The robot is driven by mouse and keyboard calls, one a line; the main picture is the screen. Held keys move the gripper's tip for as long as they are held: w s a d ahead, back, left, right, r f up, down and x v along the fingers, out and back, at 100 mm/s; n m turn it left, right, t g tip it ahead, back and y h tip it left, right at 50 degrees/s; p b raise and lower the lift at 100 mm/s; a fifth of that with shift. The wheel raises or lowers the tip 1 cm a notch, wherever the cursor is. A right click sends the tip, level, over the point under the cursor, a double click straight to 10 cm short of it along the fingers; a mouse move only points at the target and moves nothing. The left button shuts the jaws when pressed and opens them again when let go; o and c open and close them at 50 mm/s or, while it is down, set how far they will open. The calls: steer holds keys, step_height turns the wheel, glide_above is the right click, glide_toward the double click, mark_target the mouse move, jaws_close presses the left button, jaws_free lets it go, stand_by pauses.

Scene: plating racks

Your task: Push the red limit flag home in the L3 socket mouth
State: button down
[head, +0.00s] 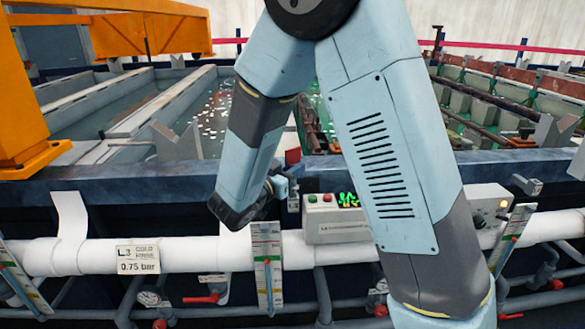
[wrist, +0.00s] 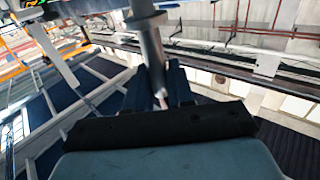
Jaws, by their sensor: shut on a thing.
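A small red plate, which I take for the red limit flag (head: 293,157), stands just above and right of my gripper (head: 282,186) in the head view, at the tank rim. My gripper is shut on the flag's lower part, which my fingers largely hide. In the wrist view the dark fingers (wrist: 166,88) close around a grey stem (wrist: 151,48). I cannot make out the L3 socket mouth or how far the flag sits in it. A label reading L3 (head: 138,259) is on the white pipe below left.
A control box (head: 335,219) with buttons and a green display sits right of my gripper, close by. The white pipe (head: 190,254) and upright gauges (head: 267,262) run along the front. Tanks lie behind the blue rim (head: 130,187). An orange frame (head: 25,110) stands at left.

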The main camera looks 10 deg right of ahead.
steer(key=shift+f, duration=1)
steer(key=c, duration=0.9)
jaws_free()
steer(key=v, duration=1.3)
steer(key=shift+s+a, duration=0.3)
steer(key=shift+f, duration=0.1)
